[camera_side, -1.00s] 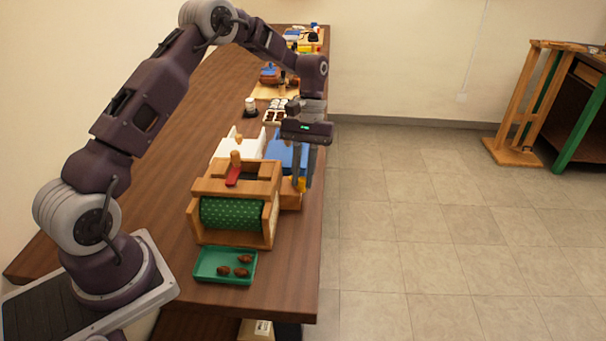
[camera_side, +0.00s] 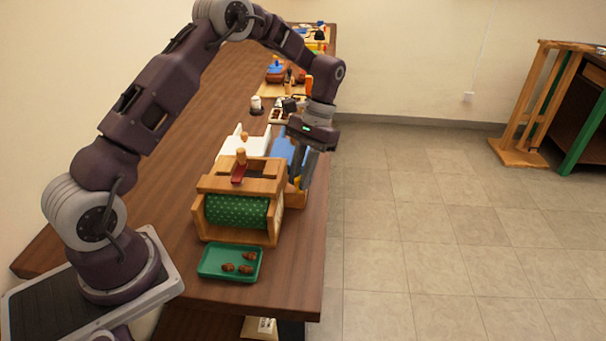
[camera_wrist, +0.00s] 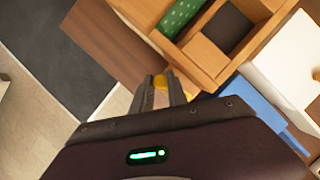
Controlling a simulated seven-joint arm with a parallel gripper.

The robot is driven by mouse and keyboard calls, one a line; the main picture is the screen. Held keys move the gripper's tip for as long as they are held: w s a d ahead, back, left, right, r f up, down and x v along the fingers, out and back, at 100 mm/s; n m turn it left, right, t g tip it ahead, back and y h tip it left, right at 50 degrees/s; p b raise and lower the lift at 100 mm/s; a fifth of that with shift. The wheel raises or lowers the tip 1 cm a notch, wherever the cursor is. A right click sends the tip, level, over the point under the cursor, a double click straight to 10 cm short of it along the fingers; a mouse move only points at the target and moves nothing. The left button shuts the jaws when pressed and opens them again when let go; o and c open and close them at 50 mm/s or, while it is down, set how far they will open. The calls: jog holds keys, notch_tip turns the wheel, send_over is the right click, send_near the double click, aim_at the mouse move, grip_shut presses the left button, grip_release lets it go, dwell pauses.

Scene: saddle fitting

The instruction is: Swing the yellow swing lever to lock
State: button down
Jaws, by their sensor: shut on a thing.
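The yellow swing lever (camera_wrist: 160,82) shows as a small yellow piece between my fingertips in the wrist view. In the side view only a bit of yellow shows low at my fingers, at the right side of the wooden fixture. My gripper (camera_side: 297,183) is shut on the lever, its fingers tilted; it also shows in the wrist view (camera_wrist: 163,84). The wooden fixture (camera_side: 270,187) holds a green dotted roll (camera_side: 236,211) and has a red-based wooden knob (camera_side: 240,168) on top. The lever's pivot is hidden by my fingers.
A green tray (camera_side: 213,276) with brown pieces lies in front of the fixture. A white bin (camera_side: 252,146) and a blue piece (camera_side: 284,148) stand behind it. The table's right edge is close to my gripper, with open floor beyond.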

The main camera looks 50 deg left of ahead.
jog(key=shift+m, duration=0.3)
jog(key=c, duration=1.3)
grip_release()
jog(key=shift+s+a, duration=0.1)
